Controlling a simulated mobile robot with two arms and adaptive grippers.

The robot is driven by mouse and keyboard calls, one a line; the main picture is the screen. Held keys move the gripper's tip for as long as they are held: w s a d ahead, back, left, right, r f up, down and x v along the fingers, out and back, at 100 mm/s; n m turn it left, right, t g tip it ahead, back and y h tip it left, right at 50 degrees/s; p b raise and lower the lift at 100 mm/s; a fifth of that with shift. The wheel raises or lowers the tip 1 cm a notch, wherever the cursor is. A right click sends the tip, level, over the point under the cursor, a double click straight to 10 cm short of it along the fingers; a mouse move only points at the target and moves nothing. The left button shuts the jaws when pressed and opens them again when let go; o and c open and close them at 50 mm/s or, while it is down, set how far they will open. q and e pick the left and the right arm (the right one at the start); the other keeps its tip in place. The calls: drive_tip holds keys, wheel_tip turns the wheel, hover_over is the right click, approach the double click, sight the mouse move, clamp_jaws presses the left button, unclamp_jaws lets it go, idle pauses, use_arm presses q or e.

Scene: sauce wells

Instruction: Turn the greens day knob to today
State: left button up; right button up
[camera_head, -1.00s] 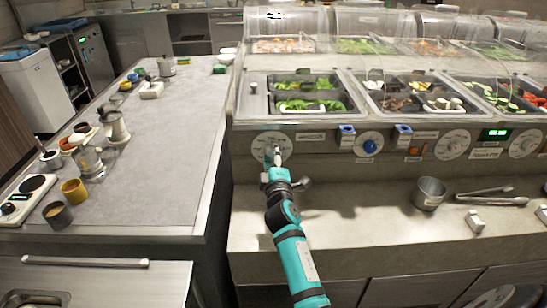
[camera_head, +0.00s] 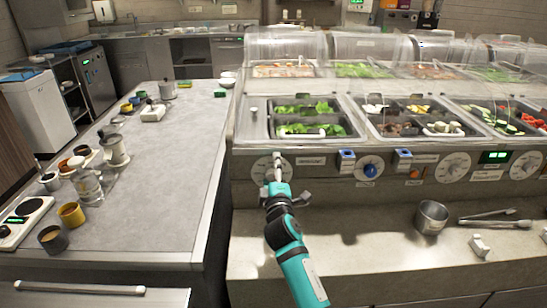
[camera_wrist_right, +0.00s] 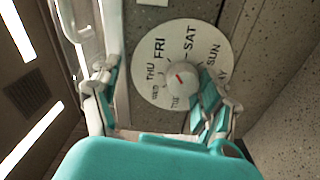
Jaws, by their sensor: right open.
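The greens day knob is a small pale knob (camera_wrist_right: 182,81) with a red mark, at the centre of a white round dial (camera_wrist_right: 150,92) lettered with days. FRI, SAT, SUN and THU can be read; other labels are partly hidden. In the head view the dial (camera_head: 259,171) is on the counter's front panel below the greens wells, partly hidden by my gripper. My right gripper (camera_head: 277,163) is open in front of it. In the wrist view its fingers (camera_wrist_right: 160,78) are spread, with the knob nearer the right-hand finger; contact cannot be told. My left gripper is out of view.
A blue knob (camera_head: 370,169) and two blue-topped fittings (camera_head: 347,160) are to the right on the panel. Below, a metal cup (camera_head: 431,216) and tongs (camera_head: 495,219) lie on the ledge. A grey worktop (camera_head: 170,190) with cups stands left.

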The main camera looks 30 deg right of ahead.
sight(273, 146)
drive_tip(key=o, duration=0.4)
drive_tip(key=r, duration=0.6)
drive_tip(key=shift+w+d+r, duration=0.15)
drive_tip(key=shift+w+d, duration=0.05)
drive_tip(key=shift+w, duration=0.15)
drive_tip(key=shift+s+r, duration=0.1)
drive_tip(key=shift+r, duration=0.55)
drive_tip(key=shift+g, duration=0.4)
wheel_tip(273, 146, down, 5)
drive_tip(key=shift+d, duration=0.15)
drive_tip(key=shift+s+a+r, duration=0.15)
drive_tip(key=shift+s+a, duration=0.1)
drive_tip(key=shift+a, duration=0.05)
drive_tip(key=shift+c, duration=0.6)
drive_tip(key=shift+s+a+p, duration=0.2)
drive_tip(key=shift+s+p, duration=0.2)
drive_tip(key=shift+c, duration=0.8)
drive_tip(key=v, duration=0.3)
drive_tip(key=shift+c, duration=0.6)
drive_tip(key=f+v, duration=0.3)
drive_tip(key=v, duration=1.3)
